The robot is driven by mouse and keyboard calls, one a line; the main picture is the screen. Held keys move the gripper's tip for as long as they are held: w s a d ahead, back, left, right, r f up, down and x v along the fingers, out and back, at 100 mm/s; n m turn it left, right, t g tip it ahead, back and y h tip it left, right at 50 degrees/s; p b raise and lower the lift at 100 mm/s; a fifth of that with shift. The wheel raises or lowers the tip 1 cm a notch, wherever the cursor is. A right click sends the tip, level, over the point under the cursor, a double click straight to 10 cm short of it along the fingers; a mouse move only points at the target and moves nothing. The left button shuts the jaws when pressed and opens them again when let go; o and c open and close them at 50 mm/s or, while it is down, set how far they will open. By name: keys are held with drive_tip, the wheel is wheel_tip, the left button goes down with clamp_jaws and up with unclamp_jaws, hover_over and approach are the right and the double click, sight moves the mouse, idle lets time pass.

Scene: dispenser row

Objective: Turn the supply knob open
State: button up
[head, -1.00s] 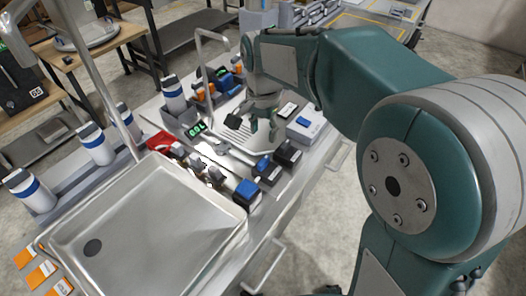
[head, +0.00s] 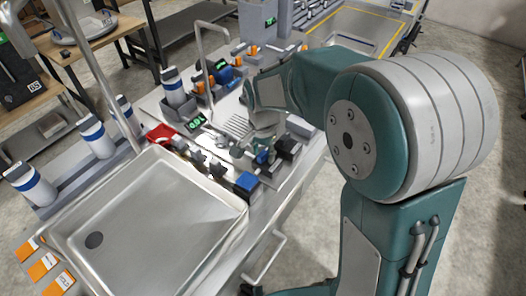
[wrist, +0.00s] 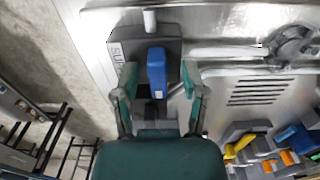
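The supply knob (wrist: 157,68) is a blue upright lever on a dark block (wrist: 117,47) marked with letters starting "SUP"; the rest of the label is hidden. My gripper (wrist: 158,84) is open, with one finger on each side of the blue knob. Gaps seem to show between the fingers and the knob, so I see no clear grasp. In the head view my gripper (head: 255,152) is low over the counter at the row of knobs, and the blue knob (head: 262,157) is partly hidden by it.
Another blue knob (head: 247,182) stands nearer the sink basin (head: 150,225). A dark block (head: 289,145) is close on the right. The floor at right is clear.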

clamp_jaws()
drive_tip(key=shift+n, duration=0.4)
drive_tip(key=n, duration=0.3)
drive_tip(key=shift+n, duration=0.4)
drive_tip(key=n, duration=0.4)
drive_tip(key=shift+n, duration=0.3)
drive_tip(key=n, duration=0.4)
drive_tip(key=shift+r, duration=0.1)
drive_tip(key=n, duration=0.4)
drive_tip(key=shift+w+n, duration=0.1)
drive_tip(key=shift+n, duration=0.2)
